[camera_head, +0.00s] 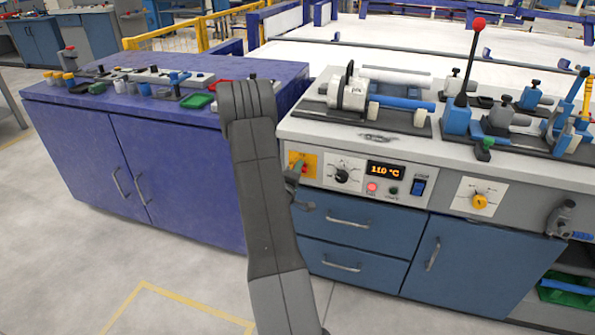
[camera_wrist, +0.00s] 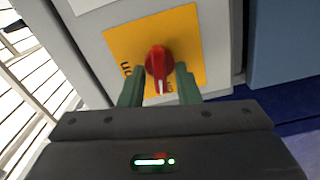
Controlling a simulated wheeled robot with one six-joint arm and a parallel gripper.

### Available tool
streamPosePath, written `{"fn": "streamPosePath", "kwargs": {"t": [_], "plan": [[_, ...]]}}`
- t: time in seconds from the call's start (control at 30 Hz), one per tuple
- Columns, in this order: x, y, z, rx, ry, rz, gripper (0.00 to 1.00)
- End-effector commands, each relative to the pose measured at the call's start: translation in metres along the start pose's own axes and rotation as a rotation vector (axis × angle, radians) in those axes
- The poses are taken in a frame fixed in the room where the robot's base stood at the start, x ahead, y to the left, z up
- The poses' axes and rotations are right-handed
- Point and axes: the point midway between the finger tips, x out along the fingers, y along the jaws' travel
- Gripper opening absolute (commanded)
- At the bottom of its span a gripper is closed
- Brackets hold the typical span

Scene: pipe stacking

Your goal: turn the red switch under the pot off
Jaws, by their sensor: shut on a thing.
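The red switch (camera_wrist: 159,62) is a rotary knob on a yellow plate (camera_wrist: 117,43) on a light panel. In the wrist view, its white mark points down toward my gripper. Dark lettering shows left of the knob, and lettering below it is mostly hidden. My gripper (camera_wrist: 160,78) has its two green fingers on either side of the knob, shut on it. In the head view, the yellow plate (camera_head: 311,158) is at the left end of the bench's front panel, and my arm hides part of it. I see no clear pot above the switch.
Right of the switch are a black dial (camera_head: 342,176), a display (camera_head: 386,171) reading about 110 °C and a blue rocker switch (camera_head: 418,187). Drawer handles (camera_head: 348,222) stick out below. A blue cabinet (camera_head: 75,150) stands left. The floor in front is clear.

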Motion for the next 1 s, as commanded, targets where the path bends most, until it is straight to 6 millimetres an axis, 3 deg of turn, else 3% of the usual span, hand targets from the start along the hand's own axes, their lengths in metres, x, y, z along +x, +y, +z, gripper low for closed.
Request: {"fn": "streamPosePath", "kwargs": {"t": [0.4,0.97,1.0], "plan": [[-0.0005,-0.0018,0.0001,-0.186,0.0,-0.003,0.07],[-0.0006,-0.0025,0.0001,-0.212,0.001,-0.003,0.07],[-0.0005,-0.0024,0.0001,-0.212,0.001,-0.003,0.34]]}}
